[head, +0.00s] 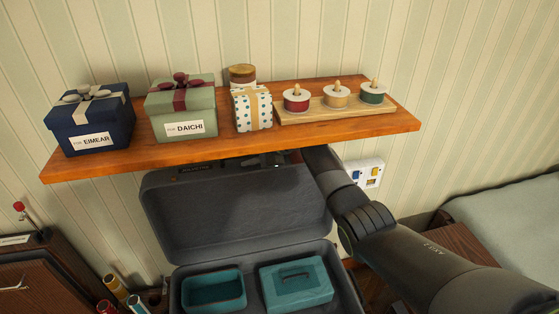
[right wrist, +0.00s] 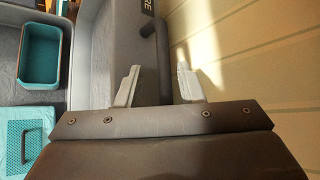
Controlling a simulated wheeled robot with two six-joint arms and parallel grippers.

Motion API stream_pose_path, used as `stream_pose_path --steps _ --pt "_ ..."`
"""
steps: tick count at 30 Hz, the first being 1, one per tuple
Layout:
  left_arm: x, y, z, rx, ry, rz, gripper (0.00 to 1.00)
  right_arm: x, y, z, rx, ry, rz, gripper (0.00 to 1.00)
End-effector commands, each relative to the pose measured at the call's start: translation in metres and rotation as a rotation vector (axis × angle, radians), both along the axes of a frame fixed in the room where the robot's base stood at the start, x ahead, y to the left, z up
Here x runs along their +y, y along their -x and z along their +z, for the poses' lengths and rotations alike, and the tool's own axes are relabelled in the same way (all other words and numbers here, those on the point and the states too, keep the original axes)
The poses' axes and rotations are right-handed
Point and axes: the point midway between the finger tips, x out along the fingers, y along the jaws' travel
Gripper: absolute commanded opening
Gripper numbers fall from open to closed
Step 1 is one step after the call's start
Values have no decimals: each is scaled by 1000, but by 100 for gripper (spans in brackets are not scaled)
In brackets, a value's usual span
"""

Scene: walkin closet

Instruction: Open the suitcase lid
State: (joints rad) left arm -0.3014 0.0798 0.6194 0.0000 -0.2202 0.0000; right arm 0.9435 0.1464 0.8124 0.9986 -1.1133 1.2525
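The dark grey suitcase (head: 255,256) has its lid (head: 235,212) raised, leaning back toward the wall under the shelf. The lid (right wrist: 110,45) also shows in the right wrist view. My right arm reaches in from the right to the lid's top edge. My right gripper (head: 265,160) is partly hidden by the shelf there. In the right wrist view my right gripper (right wrist: 158,86) has its fingers apart, one over the lid's rim and the other toward the wall. I cannot tell whether they touch the lid. My left gripper is not in view.
A wooden shelf (head: 340,128) with gift boxes and ribbon spools hangs just above the lid. Inside the suitcase are an open teal bin (head: 213,306) and a teal lidded box (head: 295,287). A wall socket (head: 365,174) is right of the lid.

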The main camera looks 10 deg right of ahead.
Motion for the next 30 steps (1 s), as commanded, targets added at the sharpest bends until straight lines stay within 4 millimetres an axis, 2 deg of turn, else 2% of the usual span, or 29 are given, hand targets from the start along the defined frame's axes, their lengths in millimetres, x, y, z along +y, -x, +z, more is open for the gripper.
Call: stream_pose_path --steps 1,19,24,30 --pt "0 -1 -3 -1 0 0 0 -9 3 -3 -1 1 -5 34" --pt "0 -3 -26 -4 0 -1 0 -86 54 0 -4 0 -4 34" --pt "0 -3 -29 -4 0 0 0 -96 61 2 -6 -1 -3 34" --pt "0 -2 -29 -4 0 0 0 -98 63 3 -5 -3 -2 34"
